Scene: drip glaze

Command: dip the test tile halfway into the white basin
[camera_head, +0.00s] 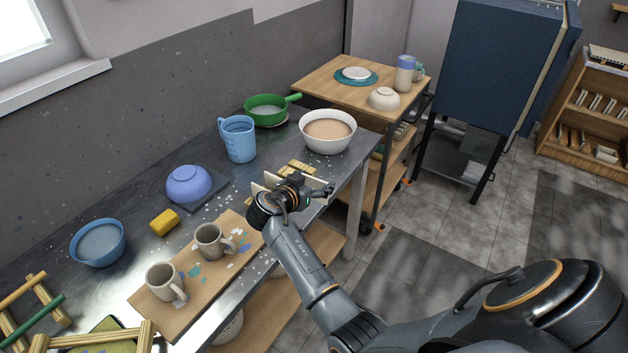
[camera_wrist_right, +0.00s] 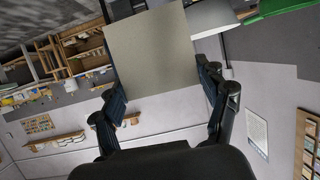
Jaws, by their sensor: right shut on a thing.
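The test tile (camera_wrist_right: 152,52) is a plain beige-grey square in the right wrist view. My right gripper (camera_wrist_right: 165,92) is shut on its lower part, one finger at each side. In the head view my right gripper (camera_head: 303,190) is over the table's right part, in front of the white basin and apart from it; it hides much of the tile. The white basin (camera_head: 328,146) stands at the table's far right end and holds tan-pink liquid. Part of a white bowl shape (camera_wrist_right: 212,17) shows beyond the tile in the wrist view. My left gripper is not in view.
Yellow wooden slats (camera_head: 298,168) and pale flat pieces lie close around the gripper. A blue jug (camera_head: 239,140) and green sieve (camera_head: 268,108) stand behind. Two grey mugs (camera_head: 212,242) stand on a wooden board (camera_head: 172,314) nearer. A wooden-topped cart (camera_head: 330,84) adjoins the far end.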

